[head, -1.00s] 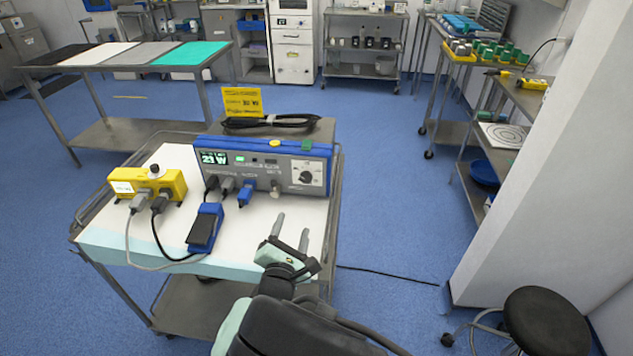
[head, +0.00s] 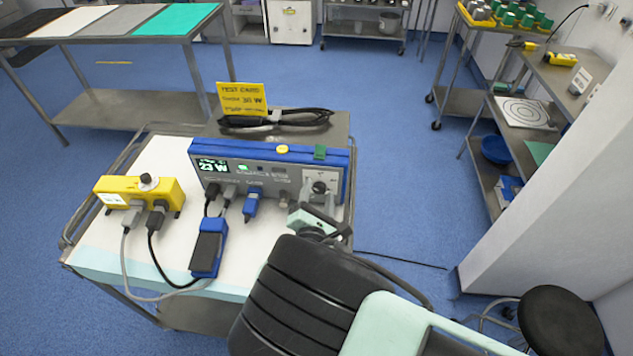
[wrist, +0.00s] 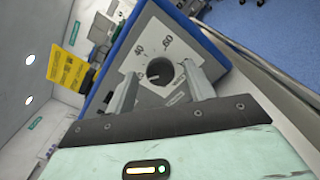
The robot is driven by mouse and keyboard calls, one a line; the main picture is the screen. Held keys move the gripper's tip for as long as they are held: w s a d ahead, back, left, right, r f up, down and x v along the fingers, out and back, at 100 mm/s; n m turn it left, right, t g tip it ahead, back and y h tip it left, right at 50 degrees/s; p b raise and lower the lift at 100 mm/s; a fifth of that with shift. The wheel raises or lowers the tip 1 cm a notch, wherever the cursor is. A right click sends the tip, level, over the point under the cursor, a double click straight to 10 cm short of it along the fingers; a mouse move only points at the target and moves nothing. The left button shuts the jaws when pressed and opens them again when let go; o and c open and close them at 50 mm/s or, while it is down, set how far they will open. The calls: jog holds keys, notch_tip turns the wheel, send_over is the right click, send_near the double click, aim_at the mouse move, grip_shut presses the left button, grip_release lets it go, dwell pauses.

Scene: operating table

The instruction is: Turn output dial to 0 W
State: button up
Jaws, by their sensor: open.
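The output dial (wrist: 160,72) is a round black knob on a white scale plate marked 40 and 60. It also shows in the head view (head: 319,187), at the right end of the front panel of the blue-and-grey power unit (head: 270,177). The unit's green display (head: 213,165) seems to read 23 W. My gripper (wrist: 161,80) is open, one finger on each side of the dial, with the fingertips close to the panel. I cannot tell whether they touch the knob. In the head view my gripper (head: 313,213) is partly hidden by my arm.
A yellow box (head: 140,192) and a blue foot pedal (head: 208,248) with cables stand left on the trolley (head: 165,157). Plugs and cables leave the unit's front. A yellow test card (head: 242,98) stands behind. A black stool (head: 558,320) is at right.

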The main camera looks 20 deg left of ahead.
jog(key=shift+w, duration=0.1)
jog(key=c, duration=1)
jog(key=shift+n, duration=0.3)
